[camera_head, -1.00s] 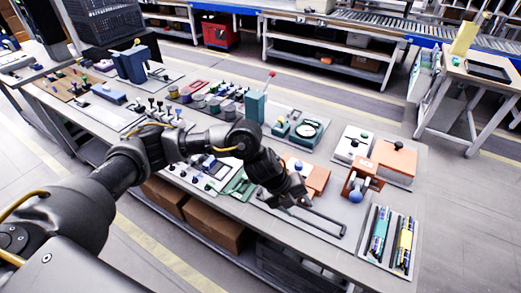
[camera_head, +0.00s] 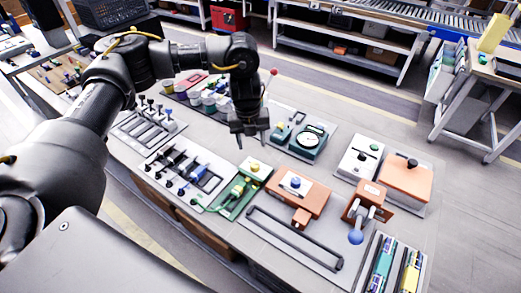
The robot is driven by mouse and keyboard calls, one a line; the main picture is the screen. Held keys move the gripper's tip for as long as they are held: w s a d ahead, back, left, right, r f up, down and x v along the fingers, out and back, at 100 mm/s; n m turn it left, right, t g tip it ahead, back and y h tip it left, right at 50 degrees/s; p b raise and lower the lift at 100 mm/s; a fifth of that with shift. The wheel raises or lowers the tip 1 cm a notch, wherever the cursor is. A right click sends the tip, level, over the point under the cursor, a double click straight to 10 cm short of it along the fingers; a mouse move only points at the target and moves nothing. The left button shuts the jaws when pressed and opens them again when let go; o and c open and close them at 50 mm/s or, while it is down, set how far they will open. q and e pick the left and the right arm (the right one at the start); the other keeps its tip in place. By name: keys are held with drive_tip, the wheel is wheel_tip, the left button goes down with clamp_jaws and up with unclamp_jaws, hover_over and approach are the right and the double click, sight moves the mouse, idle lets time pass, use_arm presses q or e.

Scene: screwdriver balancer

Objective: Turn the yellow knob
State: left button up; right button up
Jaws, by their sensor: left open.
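The yellow knob (camera_head: 254,166) sits on a small white block at the back end of a green fixture (camera_head: 236,198) near the middle of the bench. My left gripper (camera_head: 251,143) points down just behind the yellow knob in the picture, with its two fingers apart and nothing between them. It looks apart from the knob, though its height above the bench is hard to judge. My left arm reaches in from the left over the bench. My right gripper is not in view.
An orange box with a blue knob (camera_head: 295,184) stands right of the green fixture. A teal dial device (camera_head: 308,140) stands behind it. A panel of dark levers (camera_head: 187,175) lies to the left. A long black handle (camera_head: 295,238) lies along the front.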

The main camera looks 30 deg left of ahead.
sight(254, 164)
use_arm(q)
drive_tip(key=f, duration=0.9)
drive_tip(key=shift+w+d+f, duration=0.1)
drive_tip(key=shift+w+d, duration=0.05)
drive_tip(key=shift+w, duration=0.2)
drive_tip(key=shift+f, duration=0.65)
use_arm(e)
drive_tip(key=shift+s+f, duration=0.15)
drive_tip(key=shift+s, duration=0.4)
use_arm(q)
drive_tip(key=c, duration=1)
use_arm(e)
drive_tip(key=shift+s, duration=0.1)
